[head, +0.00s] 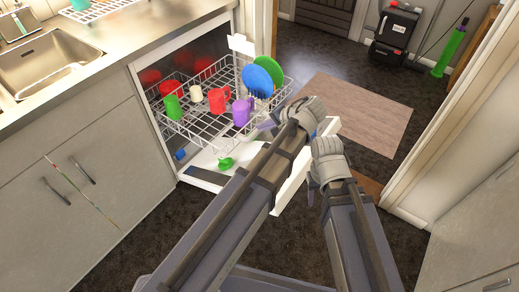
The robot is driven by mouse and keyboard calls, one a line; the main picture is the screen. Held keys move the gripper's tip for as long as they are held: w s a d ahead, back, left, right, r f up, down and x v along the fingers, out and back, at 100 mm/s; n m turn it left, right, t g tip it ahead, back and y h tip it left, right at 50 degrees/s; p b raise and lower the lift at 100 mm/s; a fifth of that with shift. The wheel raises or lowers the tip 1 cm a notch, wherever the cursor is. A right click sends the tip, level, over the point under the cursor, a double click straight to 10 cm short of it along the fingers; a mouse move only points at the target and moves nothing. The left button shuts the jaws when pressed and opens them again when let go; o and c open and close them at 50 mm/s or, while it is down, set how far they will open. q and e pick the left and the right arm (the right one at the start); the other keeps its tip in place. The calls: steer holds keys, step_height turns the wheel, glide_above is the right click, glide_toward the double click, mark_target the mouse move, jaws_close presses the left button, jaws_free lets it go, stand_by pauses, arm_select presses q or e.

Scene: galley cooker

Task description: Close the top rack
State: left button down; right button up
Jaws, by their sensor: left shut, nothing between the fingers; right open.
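The top rack (200,128) is a white wire basket pulled out of the open dishwasher (143,84). It holds red, green, white and purple cups, a blue plate (257,80) and a green plate (268,70). My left gripper (264,130) is shut and empty beside the rack's front right corner, close to the purple cup (241,112). I cannot tell whether it touches the rack. My arms hide part of the door.
The dishwasher door (207,160) is lowered, with a green item (226,163) on or above it. The counter with a sink (45,62) and cabinets is at left. A rug (350,112) lies behind. A door frame (425,150) stands close on the right.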

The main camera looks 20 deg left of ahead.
arm_select(q)
steer(key=b, duration=0.6)
glide_toward(242, 133)
steer(key=x, duration=0.4)
steer(key=shift+s+f, duration=0.15)
steer(key=shift+f, duration=0.1)
steer(key=shift+w+a+f+b, duration=0.25)
steer(key=shift+a+f+b, duration=0.2)
steer(key=shift+a, duration=0.1)
steer(key=shift+a, duration=0.2)
steer(key=w+a, duration=0.6)
steer(key=a, duration=0.9)
steer(key=w+a, duration=0.5)
steer(key=a, duration=1.1)
steer(key=w+a, duration=0.6)
steer(key=a, duration=0.9)
steer(key=shift+w+a, duration=0.25)
steer(key=shift+w, duration=0.1)
steer(key=shift+r, duration=0.1)
